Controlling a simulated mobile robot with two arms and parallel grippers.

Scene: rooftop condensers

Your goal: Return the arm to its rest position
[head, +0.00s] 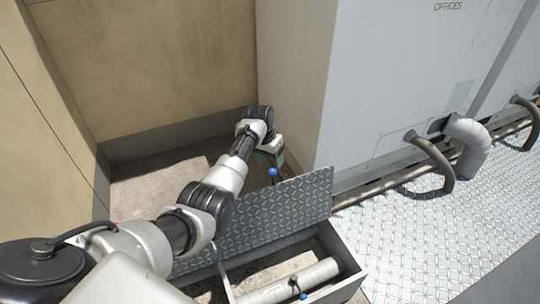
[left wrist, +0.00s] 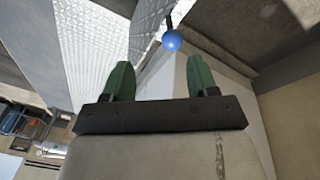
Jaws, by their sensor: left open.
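My left arm (head: 215,195) reaches out from the lower left in the head view. Its gripper (head: 272,160) is over the far side of a raised diamond-plate lid (head: 285,207). In the left wrist view the green fingers (left wrist: 159,72) are spread apart with nothing between them. A blue ball knob (head: 272,173) is close to the gripper by the lid's upper edge. The knob also shows beyond the fingers in the left wrist view (left wrist: 172,40), apart from them. My right gripper is not seen.
Below the lid is an open box (head: 350,282) with a pale pipe (head: 300,280) and another blue knob (head: 304,297) in it. A grey cabinet (head: 400,80) stands to the right, with curved pipes (head: 435,160) at its base. A tan wall (head: 150,60) is behind; diamond-plate walkway (head: 420,235) is clear at right.

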